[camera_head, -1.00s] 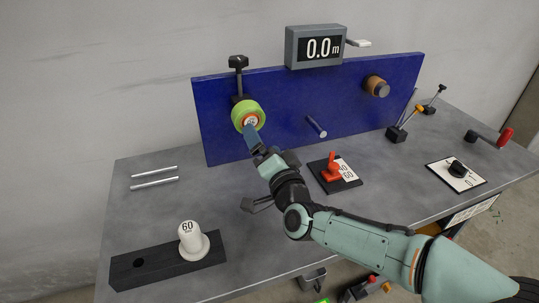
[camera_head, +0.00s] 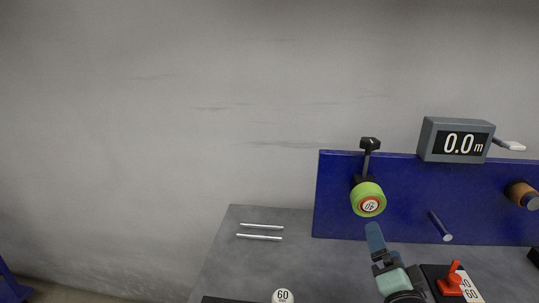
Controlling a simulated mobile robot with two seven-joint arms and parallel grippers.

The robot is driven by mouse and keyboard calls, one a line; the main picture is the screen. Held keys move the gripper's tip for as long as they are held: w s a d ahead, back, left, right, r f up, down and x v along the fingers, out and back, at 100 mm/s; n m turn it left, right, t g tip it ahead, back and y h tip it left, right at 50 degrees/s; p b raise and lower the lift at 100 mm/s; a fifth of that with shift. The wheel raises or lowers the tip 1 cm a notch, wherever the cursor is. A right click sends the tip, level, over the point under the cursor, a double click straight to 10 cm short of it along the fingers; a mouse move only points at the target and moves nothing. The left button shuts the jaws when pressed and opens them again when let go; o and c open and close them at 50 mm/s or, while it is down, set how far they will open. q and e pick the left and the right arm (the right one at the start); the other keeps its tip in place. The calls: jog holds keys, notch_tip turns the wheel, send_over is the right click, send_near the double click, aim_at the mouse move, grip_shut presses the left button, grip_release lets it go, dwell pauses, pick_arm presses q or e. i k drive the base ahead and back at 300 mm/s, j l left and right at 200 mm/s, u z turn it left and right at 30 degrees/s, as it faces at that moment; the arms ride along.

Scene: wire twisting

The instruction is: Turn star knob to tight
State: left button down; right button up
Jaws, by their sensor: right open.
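No knob is clearly star-shaped at this size, so I cannot tell for sure which is the star knob. A black knob or handle (camera_head: 370,143) tops a post at the upper left of the blue panel (camera_head: 400,200). A red knob or lever (camera_head: 453,279) stands on a black plate beside a "40 60" label. My right gripper (camera_head: 375,238) is just below the green spool, apart from the knobs, and holds nothing visible. My left gripper is out of view.
A display (camera_head: 457,140) reading 0.0 m stands above the panel. A peg (camera_head: 440,227) and brown spool (camera_head: 522,195) are on the panel's right. Two metal rods (camera_head: 261,231) lie on the grey table (camera_head: 240,265). A white "60" piece (camera_head: 282,296) is cut off below.

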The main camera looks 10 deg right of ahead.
aim_at(369, 144)
jog(key=k+j, duration=0.15)
jog(key=k, duration=0.35)
jog(key=k+j, duration=0.15)
jog(key=k, duration=0.3)
